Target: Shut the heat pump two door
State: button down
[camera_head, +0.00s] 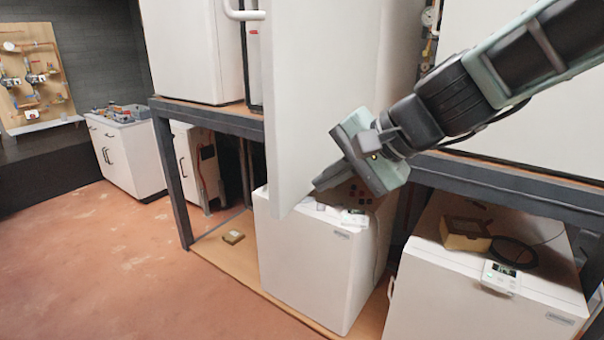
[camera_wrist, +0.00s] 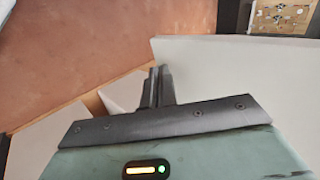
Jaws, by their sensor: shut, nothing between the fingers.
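My gripper (camera_head: 318,187) is shut and empty, in front of the lower right part of the panel. In the wrist view, the shut fingers (camera_wrist: 158,85) lie at the left end of a large pale surface (camera_wrist: 235,75), which seems to be the door. I cannot tell whether they touch it. No label shows which heat pump is number two.
Another white unit (camera_head: 190,50) stands left on the dark steel frame (camera_head: 180,190). Below are a white box (camera_head: 305,260) and another (camera_head: 430,295) carrying a small wooden box (camera_head: 465,235). The reddish floor (camera_head: 110,260) at left is clear. A white cabinet (camera_head: 130,155) stands farther back.

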aim_at(285, 186)
jog(key=shift+w+a+f+p, duration=0.15)
jog(key=shift+w+a+p, duration=0.25)
jog(key=shift+a, duration=0.3)
jog(key=shift+w+a+f+p, duration=0.1)
jog(key=shift+w+a+p, duration=0.15)
jog(key=shift+w+a, duration=0.35)
jog(key=shift+w+a+f+p, duration=0.15)
jog(key=shift+w+a+p, duration=0.15)
jog(key=shift+a, duration=0.55)
jog(key=shift+a, duration=0.1)
